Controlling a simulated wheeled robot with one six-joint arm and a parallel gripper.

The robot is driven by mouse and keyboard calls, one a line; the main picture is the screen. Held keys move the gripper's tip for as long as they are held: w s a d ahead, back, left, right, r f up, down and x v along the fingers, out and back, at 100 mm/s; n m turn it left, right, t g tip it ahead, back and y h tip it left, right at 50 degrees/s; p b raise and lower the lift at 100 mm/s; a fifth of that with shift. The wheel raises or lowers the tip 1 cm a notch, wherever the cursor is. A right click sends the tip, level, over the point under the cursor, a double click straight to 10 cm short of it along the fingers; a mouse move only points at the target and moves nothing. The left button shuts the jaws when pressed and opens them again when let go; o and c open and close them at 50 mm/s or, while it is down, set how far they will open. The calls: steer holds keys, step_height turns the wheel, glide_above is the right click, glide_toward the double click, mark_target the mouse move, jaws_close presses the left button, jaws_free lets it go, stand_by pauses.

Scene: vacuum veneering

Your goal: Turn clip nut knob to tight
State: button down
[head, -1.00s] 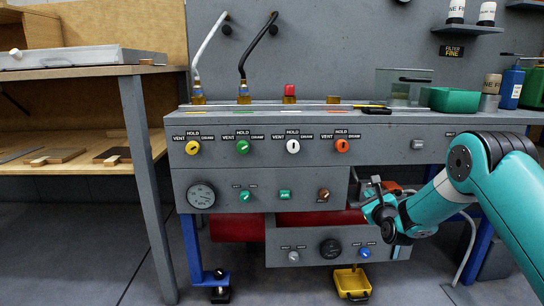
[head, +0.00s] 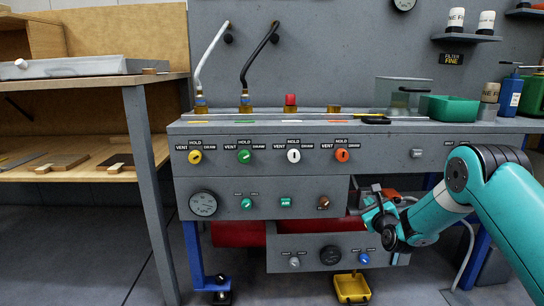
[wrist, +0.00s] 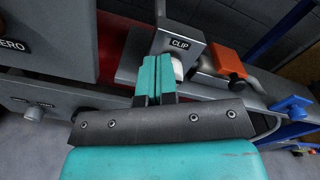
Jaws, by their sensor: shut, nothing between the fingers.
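The clip nut knob (wrist: 178,69) is a small white knob under a grey block labelled CLIP (wrist: 180,44) in the wrist view. My gripper (wrist: 155,60) has its two teal fingers together, with nothing between them. The fingertips are just left of the knob in the picture and cover part of it. I cannot tell whether they touch it, nor which way the knob is turned. In the head view my gripper (head: 370,203) is beside the right end of the bench's lower panels, and the knob cannot be made out there.
An orange part (wrist: 228,58) on a grey pipe is just right of the clip block. A blue valve handle (wrist: 291,105) is farther right.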

steer(key=shift+w+d+r+p, duration=0.15)
steer(key=shift+w+d+r, duration=0.15)
steer(key=shift+d, duration=0.2)
steer(key=shift+w+d+r+p, duration=0.15)
steer(key=shift+d+r, duration=0.15)
steer(key=shift+d, duration=0.15)
steer(key=shift+w+a+r+p, duration=0.1)
steer(key=shift+a+r+p, duration=0.15)
steer(key=shift+p, duration=0.45)
steer(key=shift+s+d, duration=0.1)
steer(key=shift+s, duration=0.4)
steer(key=shift+s+a+f+b, duration=0.15)
steer(key=shift+s+b, duration=0.2)
steer(key=shift+s, duration=0.9)
steer(key=shift+s+a+f+b, duration=0.15)
steer(key=shift+s+b, duration=0.2)
steer(key=shift+s, duration=0.9)
steer(key=shift+r, duration=0.1)
